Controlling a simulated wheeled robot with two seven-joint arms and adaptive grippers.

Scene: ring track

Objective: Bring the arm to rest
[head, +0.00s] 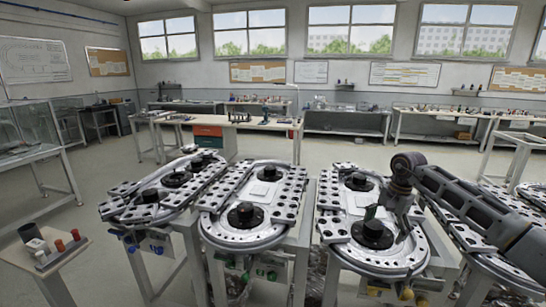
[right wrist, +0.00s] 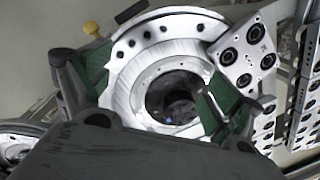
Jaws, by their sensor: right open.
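My right arm (head: 465,198) comes in from the right in the head view. My right gripper (head: 388,222) is over the near round end of the right-centre ring track (head: 395,262), beside a black hub (head: 371,234). In the right wrist view the gripper (right wrist: 150,90) is open, with its green-padded fingers apart. The silver curved end of a track (right wrist: 130,85) shows between and behind the fingers. I see nothing held. Whether the fingers touch the track I cannot tell. My left gripper is not in view.
More ring tracks stand on legs at the left (head: 150,205) and centre (head: 240,235). A small side table (head: 45,265) with small cylinders is at the lower left. A workbench (head: 225,125) stands behind. Open floor (head: 100,165) lies at the left.

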